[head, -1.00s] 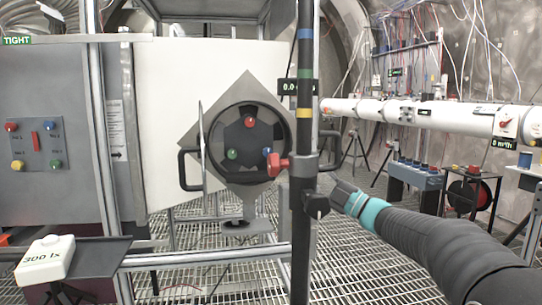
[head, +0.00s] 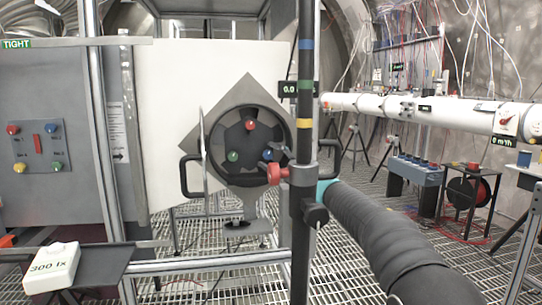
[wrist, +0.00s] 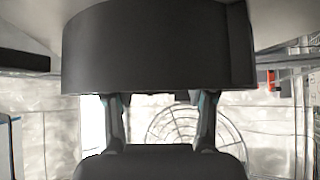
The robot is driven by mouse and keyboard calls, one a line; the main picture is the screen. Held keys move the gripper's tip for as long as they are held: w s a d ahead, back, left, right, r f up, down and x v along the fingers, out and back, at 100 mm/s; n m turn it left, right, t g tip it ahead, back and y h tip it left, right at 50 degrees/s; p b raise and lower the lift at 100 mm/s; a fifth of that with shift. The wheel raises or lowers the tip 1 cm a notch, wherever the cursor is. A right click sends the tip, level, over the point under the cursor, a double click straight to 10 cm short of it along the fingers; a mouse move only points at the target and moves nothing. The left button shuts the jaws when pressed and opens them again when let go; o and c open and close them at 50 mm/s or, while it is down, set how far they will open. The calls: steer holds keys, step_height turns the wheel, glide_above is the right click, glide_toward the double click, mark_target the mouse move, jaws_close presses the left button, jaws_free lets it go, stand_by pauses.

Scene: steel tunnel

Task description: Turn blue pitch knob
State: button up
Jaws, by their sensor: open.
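The blue knob (head: 268,155) sits at the lower right inside a round dark housing (head: 212,140) on a diamond-shaped grey plate. A red knob (head: 250,126) and a green knob (head: 233,156) share the same face. My arm reaches in from the lower right, and its end passes behind the upright pole, which hides most of the gripper in the head view. In the wrist view my gripper (wrist: 160,103) is open, its two fingers spread apart with nothing visible between them. The dark curved housing (wrist: 150,45) fills the top of that view. The blue knob is not visible there.
Black handles (head: 186,176) flank the housing. A shelf with a white box (head: 50,268) is at lower left. Metal grating covers the floor.

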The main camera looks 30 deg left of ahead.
steer(key=shift+a, duration=0.1)
jaws_close()
steer(key=shift+f+m+b, duration=0.25)
steer(key=shift+m+b, duration=0.05)
steer(key=shift+b, duration=0.35)
steer(key=shift+r+m+t+y+b, duration=0.15)
steer(key=shift+m+t+y+b, duration=0.3)
steer(key=shift+t, duration=0.25)
jaws_free()
steer(key=v, duration=1.2)
steer(key=shift+r, duration=0.15)
